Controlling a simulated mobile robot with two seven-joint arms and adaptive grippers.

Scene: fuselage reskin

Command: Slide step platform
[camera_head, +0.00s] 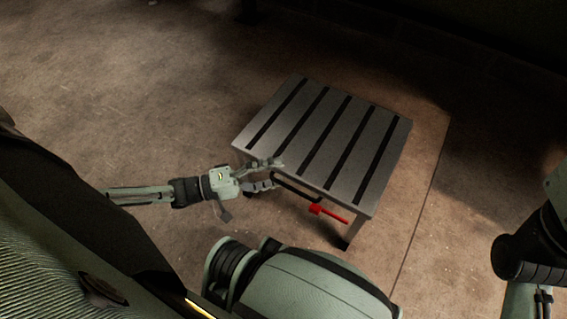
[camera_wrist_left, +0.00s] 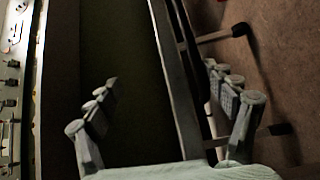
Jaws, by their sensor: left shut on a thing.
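The step platform (camera_head: 322,140) is a low grey metal table with black anti-slip strips, standing on the floor in the middle of the head view. A black bar and a red handle (camera_head: 328,212) sit under its near edge. My left gripper (camera_head: 275,173) is at the near left edge of the platform and is shut on it, near the end of the black bar. In the left wrist view the platform's long grey edge (camera_wrist_left: 178,85) runs between the fingers (camera_wrist_left: 168,115). The exact contact is hard to see. My right gripper is out of view.
The concrete floor (camera_head: 130,90) is bare to the left of and behind the platform. A floor seam (camera_head: 425,215) runs along its right side. The far right is in dark shadow. A pale panel (camera_wrist_left: 15,80) shows at the left of the wrist view.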

